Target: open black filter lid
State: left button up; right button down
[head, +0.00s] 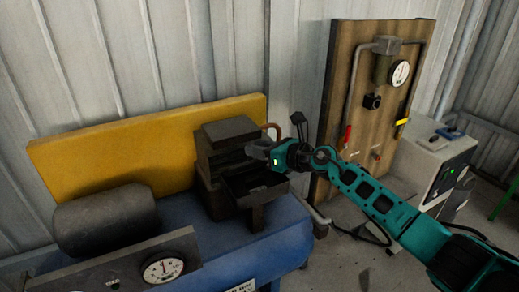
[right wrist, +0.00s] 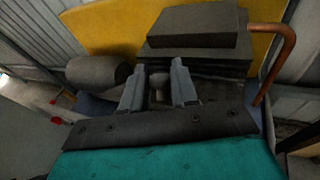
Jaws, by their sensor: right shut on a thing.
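The black filter (head: 222,160) is a dark stepped box on the blue machine, with a raised block (head: 230,131) on top. A dark panel (head: 254,190) juts from its front, below my right gripper; I cannot tell whether this is the lid. My right gripper (head: 256,152) reaches in from the right at the box front. In the right wrist view its two grey fingers (right wrist: 158,90) stand either side of a small rounded dark knob (right wrist: 157,82) and are shut on it. The stacked block (right wrist: 194,27) shows behind them. My left gripper is not in view.
The blue machine (head: 215,248) carries a grey cylinder (head: 105,217) and a gauge (head: 163,269) at left. A yellow panel (head: 120,150) stands behind. A copper pipe (right wrist: 277,62) rises close right of the box. A wooden board (head: 345,95) with pipes and a white cabinet (head: 424,165) stand right.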

jog(key=c, duration=1.2)
grip_release()
jog(key=shift+w+r, duration=0.15)
jog(key=shift+r, duration=0.05)
jog(key=shift+o, duration=1.4)
jog(key=shift+f, duration=0.15)
jog(key=shift+d, duration=0.1)
jog(key=p+v, duration=0.2)
jog(key=v, duration=1.1)
jog(key=shift+f, duration=0.1)
